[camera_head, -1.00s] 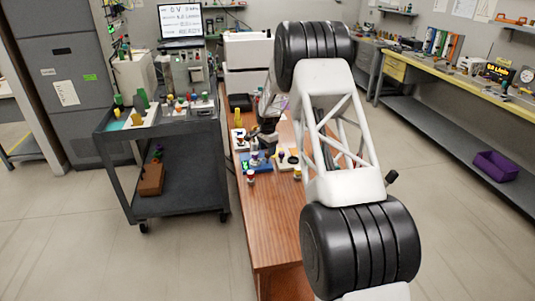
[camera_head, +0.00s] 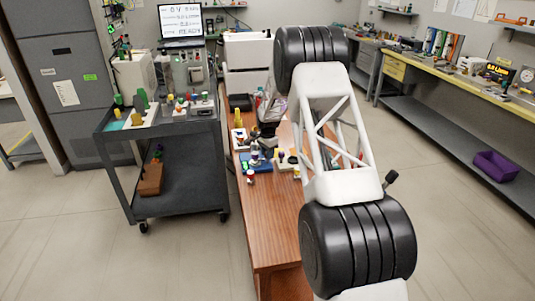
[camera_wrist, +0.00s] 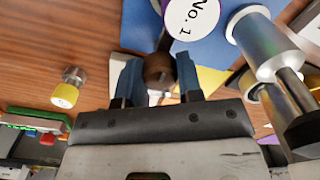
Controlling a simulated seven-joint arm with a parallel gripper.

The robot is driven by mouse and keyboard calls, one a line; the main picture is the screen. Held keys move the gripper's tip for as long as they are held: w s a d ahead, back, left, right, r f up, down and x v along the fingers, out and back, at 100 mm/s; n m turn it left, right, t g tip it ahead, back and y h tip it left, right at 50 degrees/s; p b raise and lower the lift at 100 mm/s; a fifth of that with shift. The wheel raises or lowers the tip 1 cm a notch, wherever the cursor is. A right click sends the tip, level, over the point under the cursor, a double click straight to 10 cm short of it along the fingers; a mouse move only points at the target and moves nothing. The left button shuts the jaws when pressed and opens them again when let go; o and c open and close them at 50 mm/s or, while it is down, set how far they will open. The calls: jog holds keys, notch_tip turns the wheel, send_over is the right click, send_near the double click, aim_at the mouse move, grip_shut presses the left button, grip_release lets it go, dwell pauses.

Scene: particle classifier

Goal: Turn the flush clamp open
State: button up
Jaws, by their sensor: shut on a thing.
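My gripper (camera_wrist: 159,76) is shut on a brown round knob (camera_wrist: 158,68), which sits between its two blue-grey fingers in the wrist view. I cannot tell for sure whether this knob is the handle of the flush clamp. The part below the knob is mostly hidden by the fingers and the gripper body.
A silver cylinder (camera_wrist: 262,48) stands close to the right of my gripper. A yellow-capped small part (camera_wrist: 66,92) lies at left. The wooden bench (camera_head: 270,225) has a clear front half. A grey cart (camera_head: 180,145) with several small parts stands left of it.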

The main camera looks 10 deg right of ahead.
jog(key=shift+n, duration=0.5)
jog(key=n, duration=0.3)
jog(key=shift+n, duration=0.3)
jog(key=n, duration=0.4)
jog(key=shift+n, duration=0.3)
jog(key=n, duration=0.8)
jog(key=shift+n, duration=0.4)
jog(key=o, duration=0.9)
jog(key=shift+m, duration=0.3)
